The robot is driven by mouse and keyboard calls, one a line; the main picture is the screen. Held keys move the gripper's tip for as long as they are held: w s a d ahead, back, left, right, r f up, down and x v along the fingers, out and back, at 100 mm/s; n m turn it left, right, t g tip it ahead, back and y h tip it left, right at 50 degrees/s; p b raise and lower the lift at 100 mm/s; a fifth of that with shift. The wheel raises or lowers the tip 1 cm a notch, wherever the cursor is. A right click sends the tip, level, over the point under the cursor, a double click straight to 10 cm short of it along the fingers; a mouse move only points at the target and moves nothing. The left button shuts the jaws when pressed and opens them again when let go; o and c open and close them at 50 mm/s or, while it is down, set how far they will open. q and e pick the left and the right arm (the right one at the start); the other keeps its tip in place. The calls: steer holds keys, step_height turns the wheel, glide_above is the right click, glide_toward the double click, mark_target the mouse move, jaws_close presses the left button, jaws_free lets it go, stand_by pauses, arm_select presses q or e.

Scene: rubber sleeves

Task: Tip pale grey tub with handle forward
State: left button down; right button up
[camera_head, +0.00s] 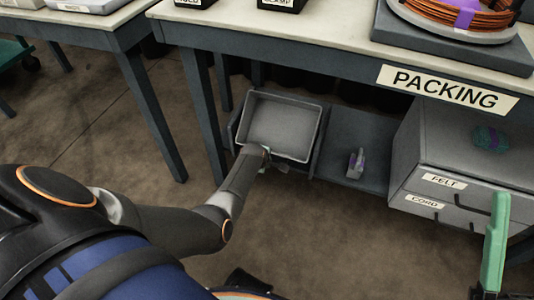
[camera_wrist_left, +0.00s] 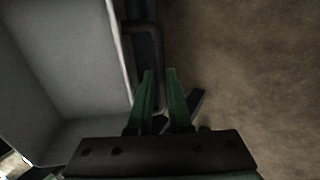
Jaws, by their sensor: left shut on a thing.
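The pale grey tub (camera_head: 283,121) is in the low shelf under the packing table, its open top facing me and its inside looking empty. In the left wrist view the tub (camera_wrist_left: 60,55) fills the left side, with its dark handle (camera_wrist_left: 155,35) along its outer wall. My left gripper (camera_head: 266,155) is at the tub's near side, shut on the handle; in the wrist view its green fingers (camera_wrist_left: 160,75) lie either side of the bar. I cannot tell exactly how far the tub is tilted. My right gripper (camera_head: 495,245) shows only as a green finger at lower right.
Right of the tub is a shelf bay (camera_head: 352,140) with a small grey and purple item (camera_head: 355,163). Further right is a drawer cabinet (camera_head: 440,160) labelled FELT and CORD. The packing table (camera_head: 330,35) is above. Bare floor (camera_head: 300,225) lies in front.

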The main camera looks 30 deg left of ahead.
arm_select(q)
steer(key=shift+s+d+f, duration=0.2)
steer(key=shift+s+f, duration=0.4)
steer(key=c, duration=0.8)
jaws_free()
steer(key=shift+c, duration=0.2)
steer(key=shift+w, duration=0.1)
